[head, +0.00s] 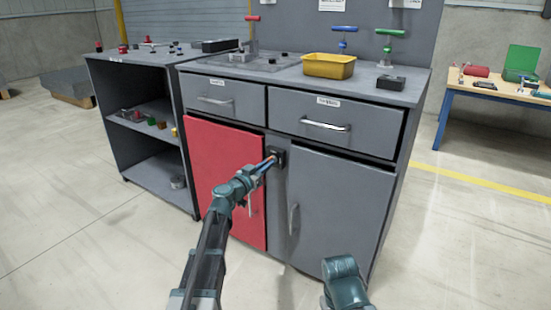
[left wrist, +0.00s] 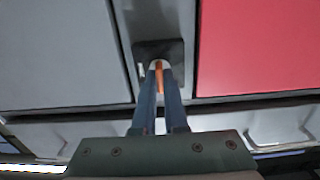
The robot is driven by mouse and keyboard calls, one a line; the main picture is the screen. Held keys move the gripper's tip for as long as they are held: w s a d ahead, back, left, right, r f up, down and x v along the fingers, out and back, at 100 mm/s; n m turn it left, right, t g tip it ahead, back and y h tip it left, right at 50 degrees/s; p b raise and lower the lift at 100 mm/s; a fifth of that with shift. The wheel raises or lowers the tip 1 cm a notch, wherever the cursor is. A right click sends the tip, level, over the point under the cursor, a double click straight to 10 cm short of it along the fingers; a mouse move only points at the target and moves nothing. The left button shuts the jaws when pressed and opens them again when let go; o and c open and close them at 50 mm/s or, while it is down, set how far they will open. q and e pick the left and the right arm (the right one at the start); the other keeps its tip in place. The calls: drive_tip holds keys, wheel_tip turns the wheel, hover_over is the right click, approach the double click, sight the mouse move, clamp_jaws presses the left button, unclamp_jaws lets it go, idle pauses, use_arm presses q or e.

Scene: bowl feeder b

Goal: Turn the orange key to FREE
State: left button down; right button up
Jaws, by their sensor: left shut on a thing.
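The orange key (left wrist: 159,76) sits in a dark lock plate (left wrist: 170,48) on the grey post between the cabinet's two doors. The lock plate also shows in the head view (head: 280,155). My left gripper (head: 271,160) reaches the lock, and its fingers (left wrist: 160,85) are shut on the key, one on each side. In the left wrist view the key points along the fingers. Any FREE marking on the plate is too small to read. Of my right arm only a teal link shows at the bottom of the head view; its gripper is out of sight.
The red door (head: 213,165) is left of the lock and the grey door (head: 335,205) right of it, both closed. Drawers with bar handles (head: 325,126) are above. A yellow bin (head: 329,66) stands on the top. Open floor lies in front.

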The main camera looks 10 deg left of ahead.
use_arm(q)
drive_tip(key=m, duration=0.5)
idle(0.4)
